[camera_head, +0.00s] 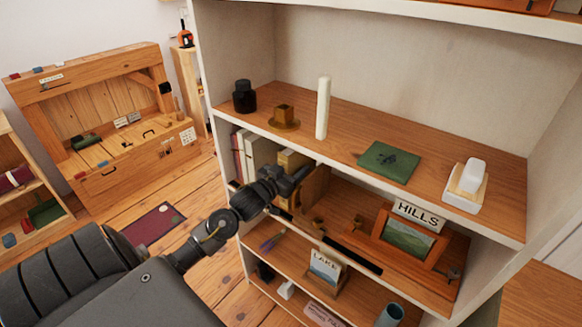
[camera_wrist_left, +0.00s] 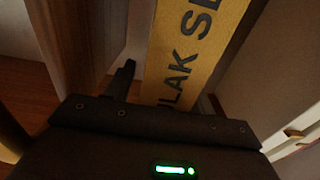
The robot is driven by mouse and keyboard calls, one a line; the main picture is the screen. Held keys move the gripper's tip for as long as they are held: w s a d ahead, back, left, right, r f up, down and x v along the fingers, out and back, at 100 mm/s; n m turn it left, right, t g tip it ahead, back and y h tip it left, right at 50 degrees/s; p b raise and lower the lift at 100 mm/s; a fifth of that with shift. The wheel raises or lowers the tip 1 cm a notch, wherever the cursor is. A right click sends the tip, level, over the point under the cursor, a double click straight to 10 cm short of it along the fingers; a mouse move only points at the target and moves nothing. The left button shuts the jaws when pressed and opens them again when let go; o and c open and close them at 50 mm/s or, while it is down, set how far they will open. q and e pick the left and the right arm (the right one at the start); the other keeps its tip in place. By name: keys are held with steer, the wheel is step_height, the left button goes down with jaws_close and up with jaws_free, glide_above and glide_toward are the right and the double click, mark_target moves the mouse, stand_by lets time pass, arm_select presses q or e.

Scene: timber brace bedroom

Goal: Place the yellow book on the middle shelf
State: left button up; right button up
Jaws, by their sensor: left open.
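The yellow book (camera_head: 291,160) stands upright at the left end of the middle shelf (camera_head: 338,203), beside pale books and partly hidden by my gripper. My left gripper (camera_head: 292,186) is at the front of that shelf, just in front of the book. In the left wrist view, the yellow spine (camera_wrist_left: 190,50) with dark letters lies between the open fingers (camera_wrist_left: 168,92). I cannot tell whether a finger touches it. My right gripper is not in view.
A framed HILLS picture (camera_head: 410,238) stands on the right of the middle shelf, with small brass items left of it. The upper shelf holds a black jar (camera_head: 244,96), a white candle (camera_head: 323,107) and a green book (camera_head: 389,162). A LAKE picture (camera_head: 325,268) stands below.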

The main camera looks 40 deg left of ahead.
arm_select(q)
steer(key=shift+s, duration=0.25)
steer(key=s+b, duration=0.1)
steer(key=s, duration=1)
steer(key=shift+s+d, duration=0.15)
steer(key=shift+s, duration=0.1)
